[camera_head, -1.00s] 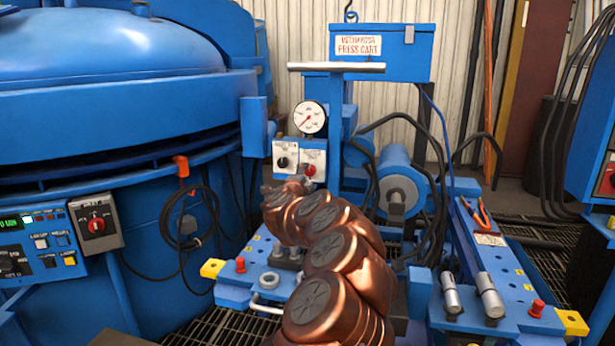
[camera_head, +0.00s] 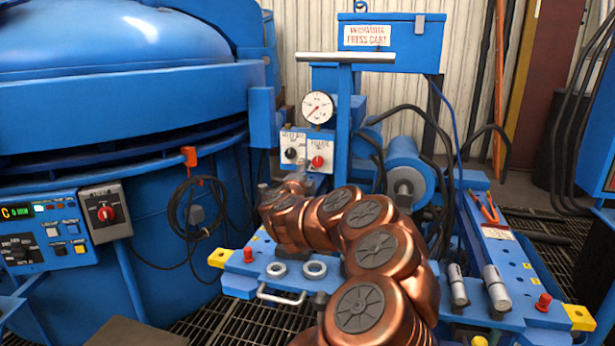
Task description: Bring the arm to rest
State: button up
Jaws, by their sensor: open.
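My copper-coloured arm rises from the bottom edge and bends left in front of the blue press cart (camera_head: 345,120).
A large blue furnace (camera_head: 120,110) with a control panel (camera_head: 50,232) fills the left. Two metal rings (camera_head: 315,269) lie on the cart's front shelf. Metal cylinders (camera_head: 496,287) and orange-handled pliers (camera_head: 489,208) lie on the right shelf. Black hoses curve behind.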

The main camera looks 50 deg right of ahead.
dwell(0.4)
